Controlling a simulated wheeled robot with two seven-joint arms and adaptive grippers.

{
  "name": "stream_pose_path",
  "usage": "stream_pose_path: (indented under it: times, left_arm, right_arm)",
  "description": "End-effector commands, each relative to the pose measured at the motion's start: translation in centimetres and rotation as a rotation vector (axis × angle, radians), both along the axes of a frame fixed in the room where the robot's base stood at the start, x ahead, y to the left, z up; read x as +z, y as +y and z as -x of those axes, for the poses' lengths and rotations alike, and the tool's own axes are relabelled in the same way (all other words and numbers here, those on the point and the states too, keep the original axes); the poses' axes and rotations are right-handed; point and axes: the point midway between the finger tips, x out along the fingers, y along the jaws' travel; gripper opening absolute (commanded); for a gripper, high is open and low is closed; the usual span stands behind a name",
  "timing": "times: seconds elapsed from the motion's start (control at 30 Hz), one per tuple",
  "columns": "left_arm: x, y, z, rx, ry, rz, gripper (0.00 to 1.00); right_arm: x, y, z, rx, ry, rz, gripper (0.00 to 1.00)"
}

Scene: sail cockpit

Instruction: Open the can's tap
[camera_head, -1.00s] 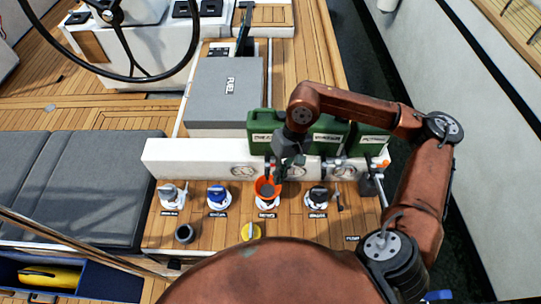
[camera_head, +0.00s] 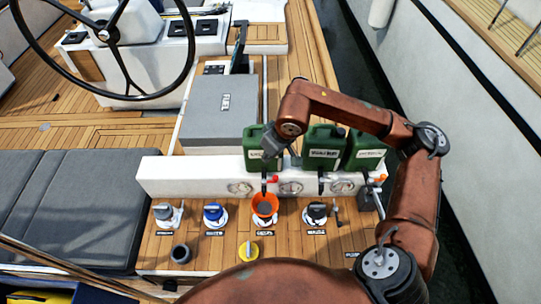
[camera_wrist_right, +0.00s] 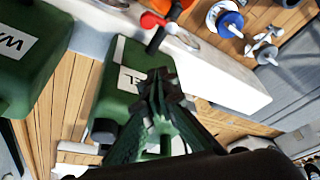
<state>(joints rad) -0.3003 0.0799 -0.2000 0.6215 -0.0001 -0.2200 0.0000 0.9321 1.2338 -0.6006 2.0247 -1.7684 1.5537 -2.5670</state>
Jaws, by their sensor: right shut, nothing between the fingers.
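A green can (camera_head: 257,143) stands on the deck behind the white ledge, at the left of a row of three. Its tap (camera_head: 264,187) is a dark spout with a red handle (camera_head: 273,179), above an orange funnel (camera_head: 264,203). My right gripper (camera_head: 268,158) is at this can's front, above the tap, shut and empty. In the right wrist view the gripper (camera_wrist_right: 160,78) covers part of the can (camera_wrist_right: 122,75) and its label. The dark spout (camera_wrist_right: 156,40) reaches over the ledge towards the funnel there. I cannot tell whether the gripper touches the can. My left gripper is out of view.
Two more green cans (camera_head: 323,147) (camera_head: 366,153) stand to the right. The white ledge (camera_head: 185,178) runs in front of the cans. Deck fittings, one with a blue cap (camera_head: 212,212), lie before it. A grey fuel box (camera_head: 215,103) is behind left, and a steering wheel (camera_head: 110,35) beyond.

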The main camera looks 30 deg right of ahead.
Motion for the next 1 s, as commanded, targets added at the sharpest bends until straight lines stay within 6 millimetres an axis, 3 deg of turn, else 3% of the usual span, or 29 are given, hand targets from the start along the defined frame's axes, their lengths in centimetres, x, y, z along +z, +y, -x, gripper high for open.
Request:
stream_pose_path:
  times: [0.27,0.53,1.0]
  left_arm:
    - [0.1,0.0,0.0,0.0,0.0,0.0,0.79]
    - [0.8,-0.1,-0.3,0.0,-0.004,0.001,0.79]
    - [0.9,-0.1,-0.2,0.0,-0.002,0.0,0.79]
  right_arm:
    - [-5.5,0.7,-1.7,-0.001,0.005,-0.002,0.0]
    - [-5.7,-0.5,1.4,0.0,0.002,0.001,0.0]
    - [-5.8,-0.7,1.9,0.0,0.001,0.0,0.0]
